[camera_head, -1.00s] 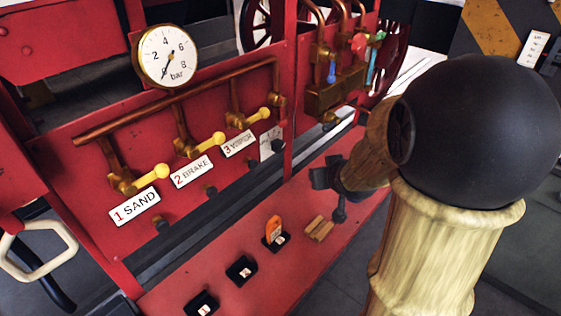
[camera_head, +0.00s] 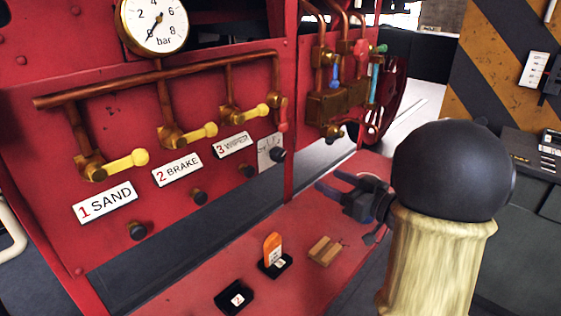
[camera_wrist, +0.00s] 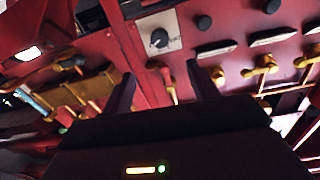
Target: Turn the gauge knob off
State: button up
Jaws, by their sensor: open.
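The likely gauge knob (camera_head: 277,154) is a small black knob on a pale grey marked plate (camera_head: 265,148), low on the red panel, right of the "3 WIPER" label. In the wrist view the knob (camera_wrist: 159,39) sits near the top middle, beyond and between the two fingers. My gripper (camera_head: 332,182) is open and empty, right of the knob and apart from it, above the red ledge. Its fingers also show in the wrist view (camera_wrist: 160,72). The round bar gauge (camera_head: 154,23) is at the top left, its needle near 0.
Yellow-handled valves (camera_head: 190,133) on copper pipes and several black knobs line the panel. A brass valve block (camera_head: 335,100) hangs at the right.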

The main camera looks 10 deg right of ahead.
aim_at(282, 156)
jog(key=shift+w, duration=0.1)
jog(key=p+x, duration=0.1)
jog(key=x, duration=1.6)
jog(key=shift+w+a, duration=0.1)
jog(key=shift+a, duration=0.1)
jog(key=c, duration=1)
